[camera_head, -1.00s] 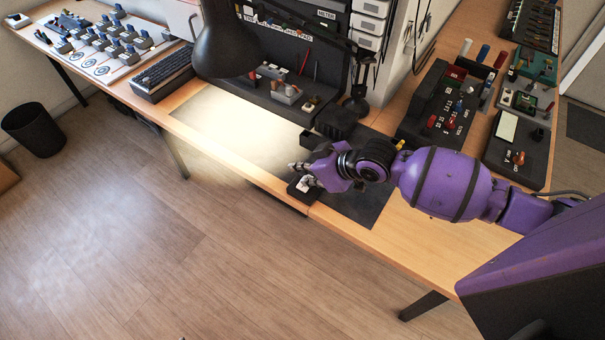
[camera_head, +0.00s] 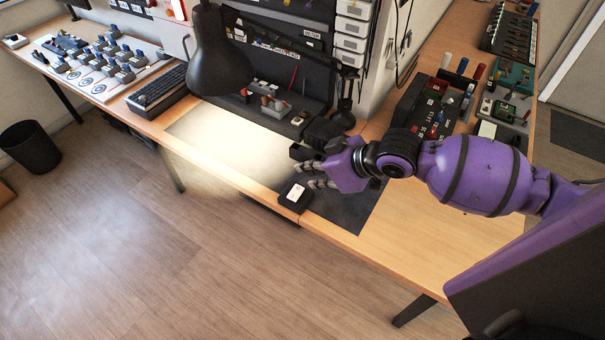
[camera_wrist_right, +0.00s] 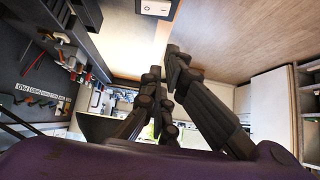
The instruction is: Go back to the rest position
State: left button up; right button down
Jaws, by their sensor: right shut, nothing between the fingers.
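My right gripper (camera_head: 306,174) reaches in from the right over the desk's front part. Its fingers are shut with nothing between them. It hangs above the dark mat, just behind a small black box with a white switch (camera_head: 295,194), and is apart from it. In the right wrist view the dark fingers (camera_wrist_right: 162,72) fill the middle, and the white switch (camera_wrist_right: 154,8) shows at the top edge. My left gripper is in neither view.
The wooden desk (camera_head: 419,222) has a dark mat (camera_head: 352,212). A black lamp (camera_head: 220,65) stands at the back. Tool panels and a rack of coloured parts (camera_head: 432,105) lie behind and right of my arm. The floor in front is clear.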

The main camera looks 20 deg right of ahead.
jog(key=shift+s+d+r, duration=0.1)
jog(key=shift+s+r, duration=0.1)
jog(key=shift+r, duration=0.05)
dwell(0.4)
notch_tip(320, 180, down, 9)
jog(key=s+m+t+h, duration=0.1)
jog(key=s+t, duration=0.2)
jog(key=t, duration=0.1)
jog(key=s+f+m+g+h, duration=0.1)
jog(key=s+f+m+h, duration=0.1)
jog(key=s+f, duration=0.5)
jog(key=s+f+m+g+h, duration=0.1)
jog(key=s+f+m, duration=0.3)
jog(key=s, duration=1)
notch_tip(320, 180, down, 4)
jog(key=shift+r+h, duration=0.25)
jog(key=shift+h, duration=0.35)
